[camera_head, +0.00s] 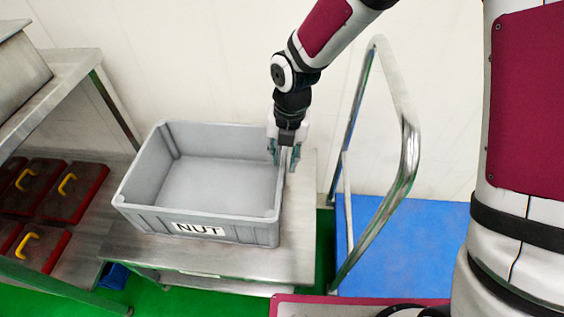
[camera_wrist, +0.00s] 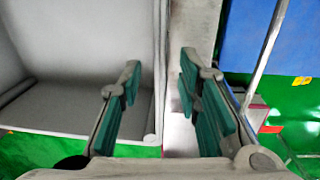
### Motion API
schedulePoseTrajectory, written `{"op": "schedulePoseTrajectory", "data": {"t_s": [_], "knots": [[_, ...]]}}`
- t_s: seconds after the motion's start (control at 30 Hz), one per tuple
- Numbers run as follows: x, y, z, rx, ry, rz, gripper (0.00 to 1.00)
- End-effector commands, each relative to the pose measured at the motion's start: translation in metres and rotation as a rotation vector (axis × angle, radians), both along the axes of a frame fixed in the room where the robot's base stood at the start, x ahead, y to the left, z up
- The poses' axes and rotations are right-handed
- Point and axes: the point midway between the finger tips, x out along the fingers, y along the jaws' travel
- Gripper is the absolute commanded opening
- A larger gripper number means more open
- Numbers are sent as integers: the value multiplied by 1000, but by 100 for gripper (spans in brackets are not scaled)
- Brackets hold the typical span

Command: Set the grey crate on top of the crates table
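The grey crate (camera_head: 206,218), empty and marked NUT, stands upright on a small steel table (camera_head: 290,255) in the head view. I cannot tell whether this is the crates table. My gripper (camera_head: 284,156) points down at the crate's right wall, towards its back corner. In the wrist view the crate (camera_wrist: 80,50) fills the left side. The green-padded fingers of my gripper (camera_wrist: 160,95) are apart, one on the crate's inner side and one outside, with the wall's rim between them. Clear gaps show between the pads and the rim.
A steel shelf (camera_head: 75,75) stands at the left, with several dark red cases with yellow handles (camera_head: 72,190) on its lower level. A trolley with a blue deck (camera_head: 400,245) and a steel handrail (camera_head: 409,150) stands at the right. A white wall (camera_head: 200,60) is close behind.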

Motion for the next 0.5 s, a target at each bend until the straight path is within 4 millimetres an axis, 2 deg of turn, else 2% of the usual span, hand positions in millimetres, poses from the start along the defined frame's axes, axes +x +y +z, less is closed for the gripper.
{"op": "schedulePoseTrajectory", "data": {"t_s": [0.03, 0.2, 0.33, 0.5], "knots": [[1, -1, 15, 1, -3, -2, 31], [0, -4, 47, 1, -2, -2, 31], [0, -5, 65, 1, -2, -1, 31], [0, -6, 76, 0, -1, -1, 31]]}}
